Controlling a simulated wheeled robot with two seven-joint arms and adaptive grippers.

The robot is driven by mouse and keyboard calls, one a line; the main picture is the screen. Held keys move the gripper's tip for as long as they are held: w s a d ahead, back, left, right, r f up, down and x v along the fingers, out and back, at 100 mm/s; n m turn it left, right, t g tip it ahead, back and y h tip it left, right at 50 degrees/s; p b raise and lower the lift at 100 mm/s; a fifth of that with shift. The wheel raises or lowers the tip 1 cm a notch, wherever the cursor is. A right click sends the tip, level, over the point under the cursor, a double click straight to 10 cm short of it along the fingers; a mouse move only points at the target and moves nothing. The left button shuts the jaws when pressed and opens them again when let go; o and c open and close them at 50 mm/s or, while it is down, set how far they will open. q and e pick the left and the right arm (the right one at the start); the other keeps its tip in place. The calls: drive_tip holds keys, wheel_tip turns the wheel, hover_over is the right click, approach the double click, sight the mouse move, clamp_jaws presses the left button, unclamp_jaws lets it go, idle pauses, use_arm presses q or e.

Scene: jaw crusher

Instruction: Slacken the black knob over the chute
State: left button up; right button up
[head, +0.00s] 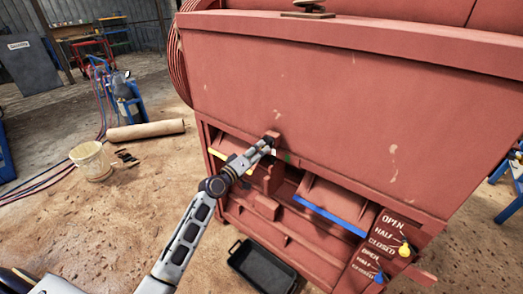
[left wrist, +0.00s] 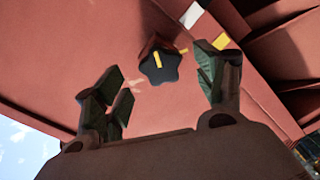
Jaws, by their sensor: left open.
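The black knob (left wrist: 158,68) is star-shaped with a yellow mark on its face, and sits on a small red mount on the crusher's red wall. My left gripper (left wrist: 160,88) is open. Its fingers stand on either side of the knob in the left wrist view, with the knob beyond and between the fingertips, and no contact shows. In the head view my left gripper (head: 270,145) reaches up to the small red mount (head: 273,135) under the large red panel; the knob's face cannot be made out there. My right gripper is not in view.
Below are the chute openings with a yellow bar (head: 217,153) and a blue bar (head: 330,216). A label plate (head: 383,245) reads OPEN, HALF, CLOSED, with a yellow lever knob (head: 404,250). A black tray (head: 262,267) lies on the ground.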

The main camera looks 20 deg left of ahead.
use_arm(q)
drive_tip(key=v, duration=0.6)
drive_tip(key=shift+s, duration=0.2)
drive_tip(key=shift+a, duration=0.1)
idle(0.7)
